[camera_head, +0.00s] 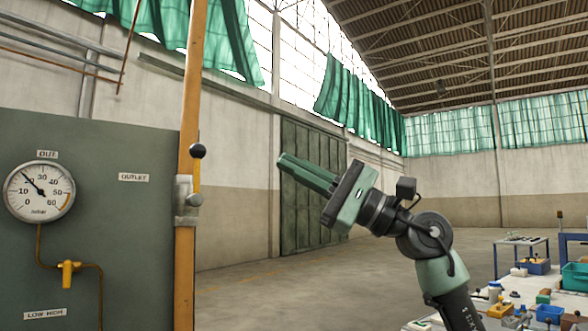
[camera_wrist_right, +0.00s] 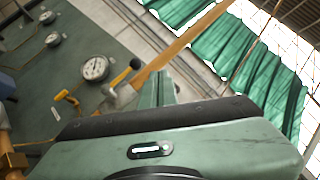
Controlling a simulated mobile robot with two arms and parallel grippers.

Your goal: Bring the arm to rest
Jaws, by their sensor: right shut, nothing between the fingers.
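My right gripper (camera_head: 283,162) is raised in the middle of the head view, its fingers pointing up and to the left. Its fingers are together and hold nothing. It is apart from the green panel (camera_head: 110,215) and the orange post (camera_head: 188,130) on the left. In the right wrist view the gripper's fingers (camera_wrist_right: 157,88) show above its green body, in front of the wall. My left gripper is in neither view.
A gauge (camera_head: 39,192) and a yellow valve (camera_head: 67,272) are on the panel. A lever with a black knob (camera_head: 198,151) is on the orange post. Tables with loose items, including a teal bin (camera_head: 575,277), stand at the lower right. Floor in the middle is clear.

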